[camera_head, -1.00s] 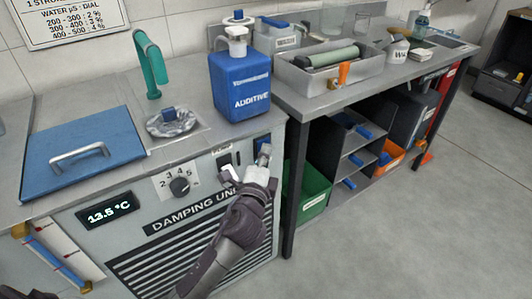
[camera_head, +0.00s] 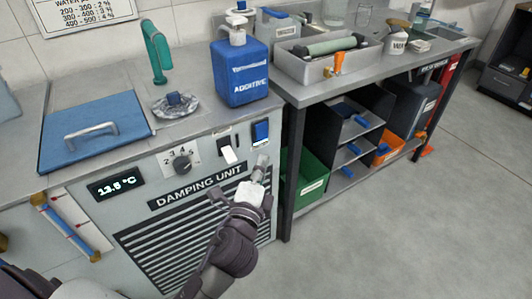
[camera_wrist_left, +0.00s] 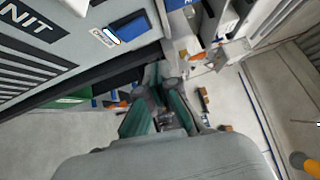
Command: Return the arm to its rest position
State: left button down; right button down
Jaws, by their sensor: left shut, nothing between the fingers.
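My left gripper (camera_head: 261,163) is shut and empty, in front of the damping unit's (camera_head: 146,224) front panel at its right side. It is just below the blue switch (camera_head: 260,133) and to the right of the white lever (camera_head: 229,155), apart from both as far as I can tell. In the left wrist view, the gripper (camera_wrist_left: 168,118) points away from the camera, and the blue switch (camera_wrist_left: 127,27) shows at the upper left. My right gripper is not in view.
A workbench (camera_head: 309,94) with a dark leg (camera_head: 293,180) stands close to the right of the gripper. A green bin (camera_head: 313,178) sits under it. A blue additive jug (camera_head: 241,76) stands on the unit. The floor (camera_head: 400,235) at the right is clear.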

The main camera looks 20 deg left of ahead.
pick_arm(q)
jog(key=shift+s, duration=0.45)
jog(key=shift+f, duration=0.1)
